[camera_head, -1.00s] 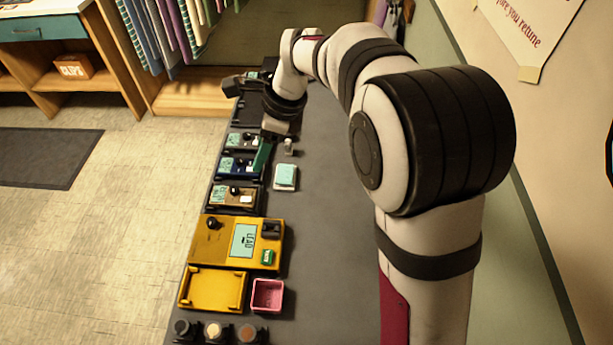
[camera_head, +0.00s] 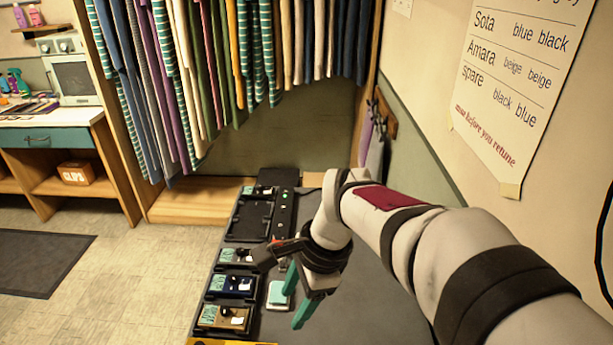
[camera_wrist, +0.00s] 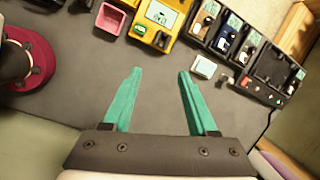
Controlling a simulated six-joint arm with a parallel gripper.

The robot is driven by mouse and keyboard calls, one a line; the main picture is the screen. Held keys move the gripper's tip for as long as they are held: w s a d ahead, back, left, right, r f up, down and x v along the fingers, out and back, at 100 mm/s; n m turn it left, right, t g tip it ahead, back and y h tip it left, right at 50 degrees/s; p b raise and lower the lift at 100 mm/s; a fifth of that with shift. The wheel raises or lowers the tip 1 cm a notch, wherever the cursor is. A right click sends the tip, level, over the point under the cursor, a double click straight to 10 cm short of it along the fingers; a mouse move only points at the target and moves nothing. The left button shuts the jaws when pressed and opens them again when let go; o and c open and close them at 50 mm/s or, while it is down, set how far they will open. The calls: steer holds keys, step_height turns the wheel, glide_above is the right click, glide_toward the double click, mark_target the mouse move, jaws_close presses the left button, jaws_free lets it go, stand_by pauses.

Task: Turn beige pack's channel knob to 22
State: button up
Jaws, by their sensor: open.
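The beige pack (camera_head: 210,325) sits in the row of packs at the lower part of the head view, nearest the yellow device. It has a pale teal display, a dark knob (camera_head: 224,311) and a white part; its channel number is too small to read. The beige pack also shows at the top of the wrist view (camera_wrist: 204,22). My gripper (camera_head: 292,310) has two teal fingers, spread apart with nothing between them. It is above the grey table, right of the pack row. In the wrist view my gripper (camera_wrist: 160,72) points at bare table, below the packs.
The yellow device (camera_wrist: 157,20) and pink bin (camera_wrist: 109,19) are nearer. A sheet (camera_head: 515,90) hangs on the wall.

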mark_target(226, 309)
steer(key=w+a+f+m+y, duration=0.1)
steer(key=w+a+f+m, duration=0.55)
steer(key=w+a, duration=0.4)
steer(key=shift+t, duration=0.3)
steer(key=x, duration=1)
steer(key=s+x, duration=0.1)
steer(key=x, duration=0.4)
steer(key=shift+a+r, duration=0.15)
steer(key=shift+a, duration=0.2)
steer(key=shift+w, duration=0.1)
jaws_close()
